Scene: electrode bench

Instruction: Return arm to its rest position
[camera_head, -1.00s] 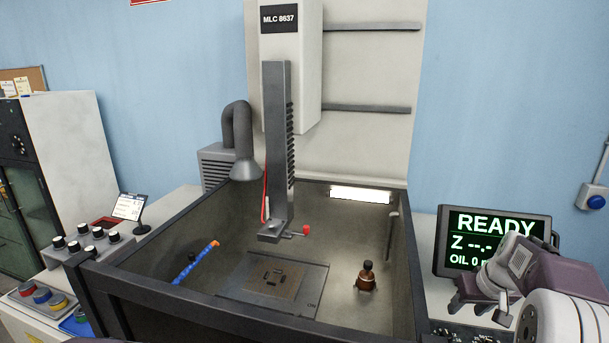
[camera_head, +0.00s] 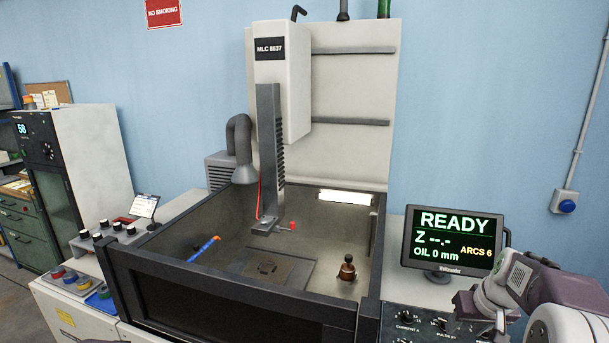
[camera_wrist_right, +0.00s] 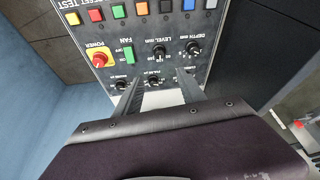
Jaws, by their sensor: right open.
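My right arm comes in at the lower right of the head view. Its gripper (camera_head: 481,314) is open and empty, in front of the lower right of the display and over the control panel. In the right wrist view, the two dark fingers (camera_wrist_right: 158,88) stand apart with nothing between them. They point toward the panel's knobs and buttons (camera_wrist_right: 161,50).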

